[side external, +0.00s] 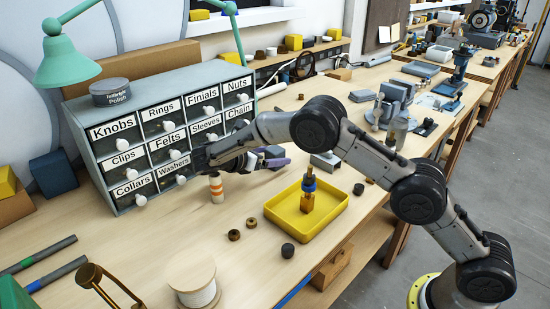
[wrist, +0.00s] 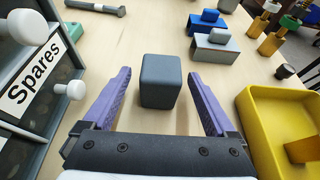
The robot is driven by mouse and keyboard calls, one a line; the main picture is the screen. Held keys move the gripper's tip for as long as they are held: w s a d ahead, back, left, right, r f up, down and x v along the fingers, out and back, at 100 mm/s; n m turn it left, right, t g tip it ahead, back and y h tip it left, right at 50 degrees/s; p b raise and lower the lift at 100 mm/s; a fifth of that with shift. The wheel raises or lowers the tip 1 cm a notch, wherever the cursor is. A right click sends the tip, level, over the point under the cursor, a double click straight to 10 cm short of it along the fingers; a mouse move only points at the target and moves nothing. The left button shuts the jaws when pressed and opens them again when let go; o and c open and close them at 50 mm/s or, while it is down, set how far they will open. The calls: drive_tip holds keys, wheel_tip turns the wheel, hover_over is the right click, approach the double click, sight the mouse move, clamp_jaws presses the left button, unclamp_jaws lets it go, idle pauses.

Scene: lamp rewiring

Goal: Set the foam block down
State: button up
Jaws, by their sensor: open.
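A dark grey block with rounded edges, which looks like the foam block (wrist: 160,82), rests on the wooden bench in the wrist view. My gripper (wrist: 160,74) is open, with one purple finger on each side of the block and a visible gap on both sides. In the side external view my gripper (side external: 279,161) is low over the bench, in front of the drawer cabinet. The block (side external: 273,151) shows there only partly, behind the fingers.
The labelled drawer cabinet (side external: 165,135) stands close at the left, its white knobs sticking out. A yellow tray (side external: 333,222) holding a brass and blue part is at the right. An orange-striped white cylinder (side external: 216,188) stands near my gripper.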

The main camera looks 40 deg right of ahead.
sight(282, 154)
drive_tip(key=x, duration=0.4)
drive_tip(key=shift+d, duration=0.25)
drive_tip(key=shift+c, duration=0.3)
clamp_jaws()
